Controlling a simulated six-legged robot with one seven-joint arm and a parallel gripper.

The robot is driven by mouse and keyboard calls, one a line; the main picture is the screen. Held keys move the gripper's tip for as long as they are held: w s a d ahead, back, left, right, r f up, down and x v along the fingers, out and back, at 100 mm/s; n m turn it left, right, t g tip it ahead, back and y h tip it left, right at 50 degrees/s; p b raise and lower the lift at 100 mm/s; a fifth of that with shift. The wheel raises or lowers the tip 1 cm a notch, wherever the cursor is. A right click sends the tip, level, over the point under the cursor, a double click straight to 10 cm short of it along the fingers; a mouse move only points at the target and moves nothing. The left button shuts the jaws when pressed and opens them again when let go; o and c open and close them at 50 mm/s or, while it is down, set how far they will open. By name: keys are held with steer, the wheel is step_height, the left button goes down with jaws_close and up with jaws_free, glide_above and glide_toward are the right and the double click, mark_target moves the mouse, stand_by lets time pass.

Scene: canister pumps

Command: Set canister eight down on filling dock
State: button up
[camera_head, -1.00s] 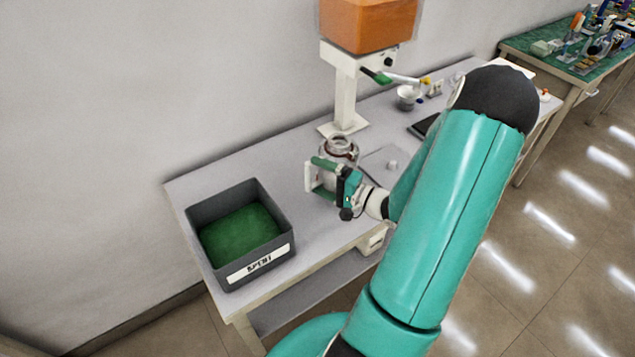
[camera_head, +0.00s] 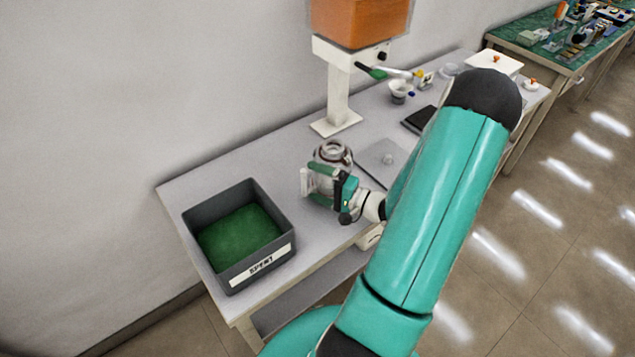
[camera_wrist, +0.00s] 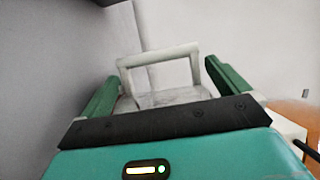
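A clear jar-like canister with a metal-ringed neck (camera_head: 333,152) stands upright at the middle of the table; no number is readable. My gripper (camera_head: 321,184) is directly in front of it and hides its lower body. A pale square handle (camera_wrist: 158,55) lies between my two green fingers in the wrist view, with a translucent body below it. The fingers are wide apart, close to the handle's sides; whether they press on it is unclear. A flat grey plate (camera_head: 376,153) with a small knob lies right of the canister; I cannot tell if it is the filling dock.
A dispenser with an orange tank (camera_head: 360,22) stands on a white foot (camera_head: 336,124) behind the canister. A dark grey bin (camera_head: 262,268) with a green bottom is at the left. A small cup (camera_head: 400,88) and a black slab (camera_head: 420,120) are farther right. Table is clear between bin and dispenser.

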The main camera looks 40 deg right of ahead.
steer(key=shift+s+r, duration=0.1)
steer(key=shift+r, duration=0.05)
steer(key=v, duration=1.1)
steer(key=shift+s+d, duration=0.1)
steer(key=shift+s, duration=0.3)
